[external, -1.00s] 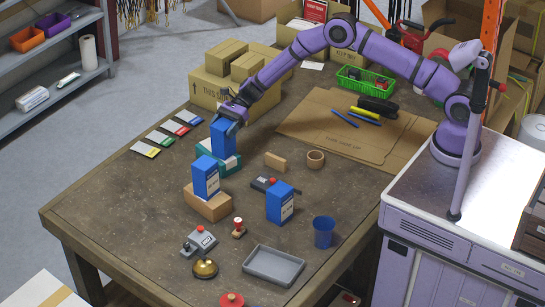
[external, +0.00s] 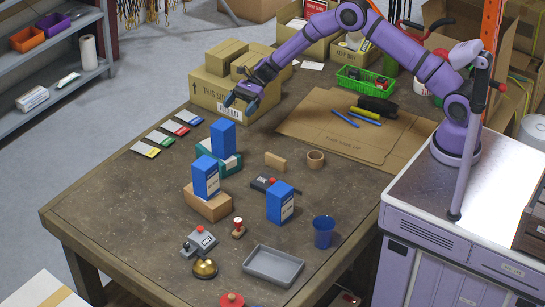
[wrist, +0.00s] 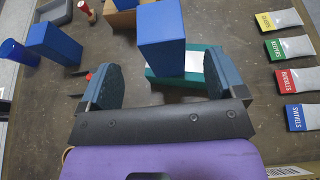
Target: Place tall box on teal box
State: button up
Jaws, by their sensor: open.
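A tall blue box (external: 223,138) stands upright on the teal box (external: 231,164), near the back of the table's left half. In the wrist view the same tall box (wrist: 161,38) rises from the teal box (wrist: 196,60), ahead of my fingers. My gripper (external: 243,103) is open and empty, up and to the right of that box, clear of it. A second tall blue box (external: 206,177) stands on a brown cardboard box (external: 209,204). A third tall blue box (external: 280,203) stands directly on the table.
Cardboard boxes (external: 217,91) are stacked behind my gripper. Several coloured cards (external: 160,137) lie left of the teal box.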

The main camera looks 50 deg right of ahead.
jog(key=shift+v, duration=1.2)
jog(key=shift+r, duration=0.1)
jog(key=s+d+r+n+h, duration=0.2)
jog(key=s+d+r+n, duration=0.15)
jog(key=s+r, duration=0.45)
jog(key=s+d+r+n+h, duration=0.35)
jog(key=s+r, duration=0.25)
jog(key=r, duration=0.4)
jog(key=s+d+r+n+h, duration=0.1)
jog(key=s+d+r+n, duration=0.25)
jog(key=s+r, duration=0.45)
jog(key=s+d+r+n+t+h, duration=0.1)
jog(key=s+d, duration=0.4)
jog(key=s, duration=0.5)
jog(key=s+d+r+n+t+h, duration=0.2)
jog(key=s+d+n+h, duration=0.1)
jog(key=s, duration=0.7)
jog(key=s+d+r+n+t+h, duration=0.2)
jog(key=s+d, duration=0.4)
jog(key=s, duration=0.4)
jog(key=shift+d+r+n+h, duration=0.25)
jog(key=shift+d+n+h, duration=0.15)
jog(key=shift+n, duration=0.35)
